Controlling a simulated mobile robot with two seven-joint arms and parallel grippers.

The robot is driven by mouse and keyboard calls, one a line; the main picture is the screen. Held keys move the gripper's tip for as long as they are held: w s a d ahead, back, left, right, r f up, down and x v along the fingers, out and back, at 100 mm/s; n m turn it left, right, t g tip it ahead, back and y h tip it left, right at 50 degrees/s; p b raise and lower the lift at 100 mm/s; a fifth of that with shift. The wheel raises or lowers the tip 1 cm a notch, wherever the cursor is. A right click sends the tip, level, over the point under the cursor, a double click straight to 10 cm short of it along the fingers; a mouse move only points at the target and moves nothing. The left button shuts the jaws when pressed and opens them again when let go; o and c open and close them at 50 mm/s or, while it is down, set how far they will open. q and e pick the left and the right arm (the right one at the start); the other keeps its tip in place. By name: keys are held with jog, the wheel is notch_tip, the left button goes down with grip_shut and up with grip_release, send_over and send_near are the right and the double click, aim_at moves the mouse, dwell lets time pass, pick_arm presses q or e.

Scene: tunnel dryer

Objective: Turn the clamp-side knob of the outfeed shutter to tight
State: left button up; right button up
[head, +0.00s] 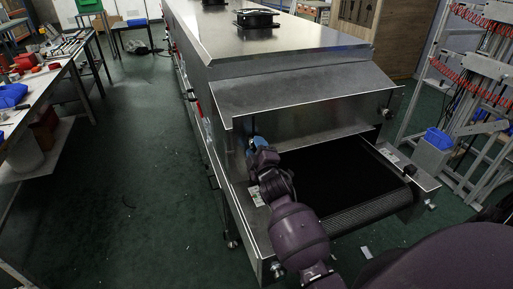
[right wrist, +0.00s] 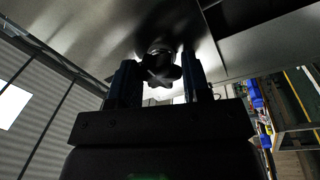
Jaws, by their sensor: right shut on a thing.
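A dark lobed knob (right wrist: 160,68) sits on the metal face of the dryer, between the two fingers of my right gripper (right wrist: 159,82) in the right wrist view. The gripper is shut on it. In the head view my right gripper (head: 256,142) is at the left end of the outfeed shutter (head: 315,128), and the knob there is hidden behind it. Another small knob (head: 387,112) shows at the shutter's right end. The shutter hangs above the dark belt (head: 345,180). I cannot read any knob marking. My left gripper is not in view.
The dryer's hood (head: 300,85) overhangs the shutter. Metal side rails (head: 412,172) flank the belt. A cluttered workbench (head: 45,85) is at left, with clear green floor between.

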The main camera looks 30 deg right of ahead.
jog(key=shift+r+m, duration=0.1)
jog(key=shift+m, duration=0.4)
jog(key=o, duration=0.9)
jog(key=v, duration=1)
jog(key=shift+s+a, duration=0.15)
jog(key=shift+s, duration=0.25)
